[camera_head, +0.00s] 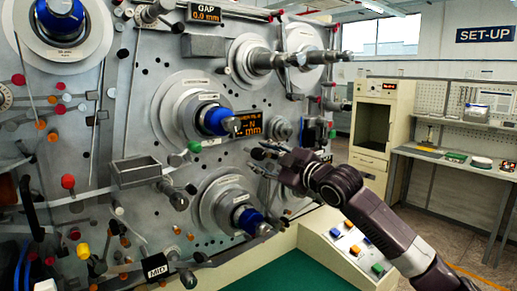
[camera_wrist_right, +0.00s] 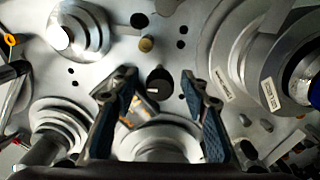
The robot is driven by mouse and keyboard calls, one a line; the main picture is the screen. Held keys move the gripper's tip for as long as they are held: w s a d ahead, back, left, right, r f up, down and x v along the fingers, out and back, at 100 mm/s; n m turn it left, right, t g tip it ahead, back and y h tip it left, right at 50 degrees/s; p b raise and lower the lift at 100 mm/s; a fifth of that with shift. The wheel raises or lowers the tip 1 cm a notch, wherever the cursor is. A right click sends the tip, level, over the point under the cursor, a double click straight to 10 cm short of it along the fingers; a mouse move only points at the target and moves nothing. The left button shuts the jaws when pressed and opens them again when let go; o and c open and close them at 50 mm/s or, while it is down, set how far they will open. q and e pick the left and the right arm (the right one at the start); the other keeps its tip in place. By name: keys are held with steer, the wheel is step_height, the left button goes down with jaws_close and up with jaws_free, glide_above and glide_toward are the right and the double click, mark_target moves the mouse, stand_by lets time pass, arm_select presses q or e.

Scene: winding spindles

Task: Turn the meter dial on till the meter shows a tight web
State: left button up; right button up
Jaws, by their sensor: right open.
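A small dark meter display (camera_head: 248,124) with orange characters is on the machine face, partly hidden by a blue-ended spindle. An "N" shows, but I cannot read the full value. My right gripper (camera_head: 262,158) is just below the display, in front of the panel. In the wrist view the right gripper (camera_wrist_right: 162,98) has its two blue-padded fingers wide apart, with nothing held. A dark round part (camera_wrist_right: 158,79) on the panel shows between the fingers. I cannot tell for sure whether it is the meter dial. My left gripper is not in view.
A blue-ended spindle (camera_head: 216,121) stands out left of my right gripper, and another (camera_head: 249,219) lies below it. A metal tray (camera_head: 136,172) juts out at left. A console (camera_head: 348,245) with coloured buttons stands lower right. A workbench (camera_head: 450,160) is farther right.

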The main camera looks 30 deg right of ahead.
steer(key=shift+w+r, duration=0.1)
steer(key=shift+w, duration=0.45)
steer(key=shift+c, duration=0.6)
steer(key=c, duration=0.5)
jaws_close()
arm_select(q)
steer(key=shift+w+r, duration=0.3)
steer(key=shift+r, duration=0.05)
